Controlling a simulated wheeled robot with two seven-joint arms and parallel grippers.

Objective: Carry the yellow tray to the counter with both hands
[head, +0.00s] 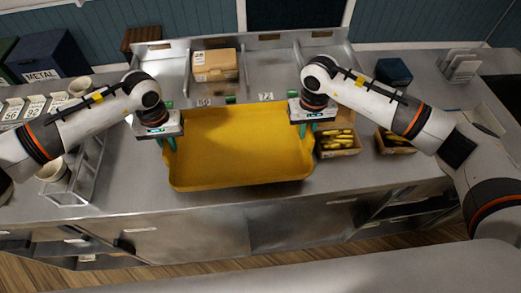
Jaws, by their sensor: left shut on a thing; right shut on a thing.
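The yellow tray (240,145) is in the middle of the head view, over the steel counter (345,185). It looks empty. My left gripper (168,142) is shut on the tray's left side near the back corner. My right gripper (302,130) is shut on the tray's right side near the back corner. I cannot tell whether the tray's underside touches the counter. Its front edge lies close to the counter's front edge.
A cardboard box (214,66) stands in a steel bay behind the tray. Boxes of yellow items (337,144) sit right of it. A rack (80,172) with cups stands at left. Dark bins (50,56) are back left. Some counter at front right is clear.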

